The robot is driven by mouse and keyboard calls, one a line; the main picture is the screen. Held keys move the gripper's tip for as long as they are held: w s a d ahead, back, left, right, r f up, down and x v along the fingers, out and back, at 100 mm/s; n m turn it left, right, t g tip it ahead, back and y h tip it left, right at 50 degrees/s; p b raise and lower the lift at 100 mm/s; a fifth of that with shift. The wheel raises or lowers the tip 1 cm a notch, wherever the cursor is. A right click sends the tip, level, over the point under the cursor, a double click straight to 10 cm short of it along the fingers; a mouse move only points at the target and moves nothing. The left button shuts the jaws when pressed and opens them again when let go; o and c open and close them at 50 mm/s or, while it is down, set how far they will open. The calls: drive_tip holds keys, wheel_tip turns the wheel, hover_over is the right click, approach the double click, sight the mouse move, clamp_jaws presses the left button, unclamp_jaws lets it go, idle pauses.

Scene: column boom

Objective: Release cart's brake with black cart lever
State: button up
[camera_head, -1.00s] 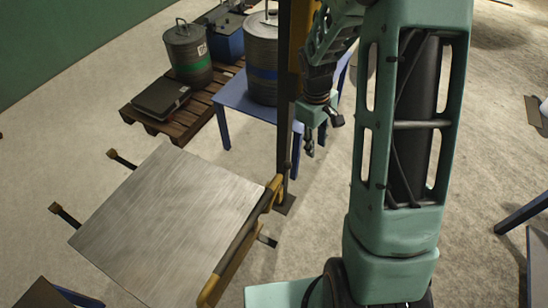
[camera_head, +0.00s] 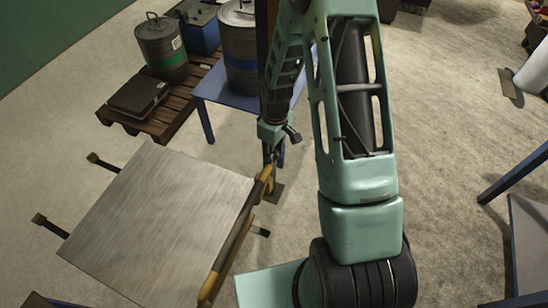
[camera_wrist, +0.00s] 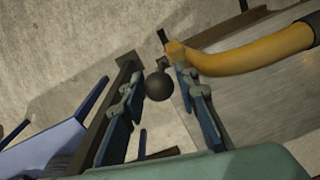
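The cart (camera_head: 160,225) has a flat brushed-metal top and a yellow handle (camera_head: 215,275) along its right side. The handle also shows in the wrist view (camera_wrist: 255,55). The black cart lever shows in the wrist view as a round ball knob (camera_wrist: 159,87) beside the handle's end. My gripper (camera_head: 272,158) is at the far right corner of the cart, by the handle's end. In the wrist view its two fingers (camera_wrist: 157,76) are apart, with the knob in the gap between them. I cannot tell whether either finger touches it. The lever's shaft is mostly hidden.
A blue table (camera_head: 225,92) with a metal drum (camera_head: 240,50) stands behind my gripper. A wooden pallet (camera_head: 165,125) holds another drum (camera_head: 162,45) and a dark box (camera_head: 138,95). An upright post stands close behind my gripper.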

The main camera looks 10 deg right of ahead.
drive_tip(key=shift+f, duration=0.45)
clamp_jaws()
